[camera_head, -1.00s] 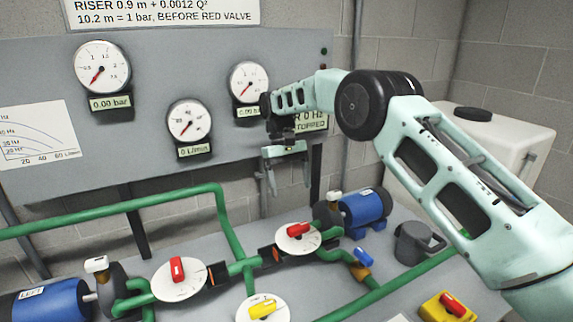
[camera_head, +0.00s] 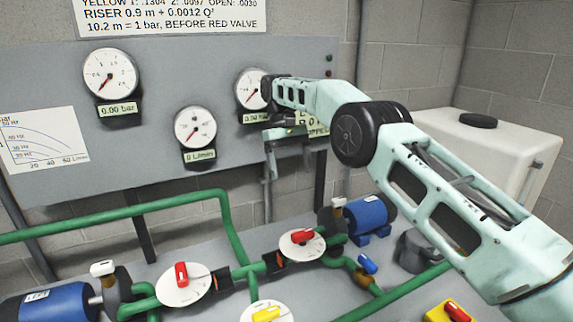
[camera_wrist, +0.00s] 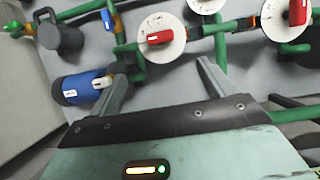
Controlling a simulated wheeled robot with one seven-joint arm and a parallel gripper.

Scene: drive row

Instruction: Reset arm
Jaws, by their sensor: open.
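My arm (camera_head: 440,190) reaches in from the right, its pale green links bent at a black joint. My gripper (camera_head: 271,165) hangs in front of the right part of the gauge panel, above the pipework, partly hidden behind the wrist. In the wrist view my gripper (camera_wrist: 162,77) has its two grey fingers spread apart with nothing between them. Below them in that view lie the blue pump (camera_wrist: 85,87) and a white disc with a red valve handle (camera_wrist: 160,37).
The grey panel carries gauges, the left one (camera_head: 110,73) and the middle one (camera_head: 195,127) clear of my arm. Green pipes (camera_head: 120,218), a yellow valve handle (camera_head: 266,314), a grey jug (camera_head: 418,250) and a yellow box (camera_head: 440,314) lie below. A white tank (camera_head: 480,140) stands at right.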

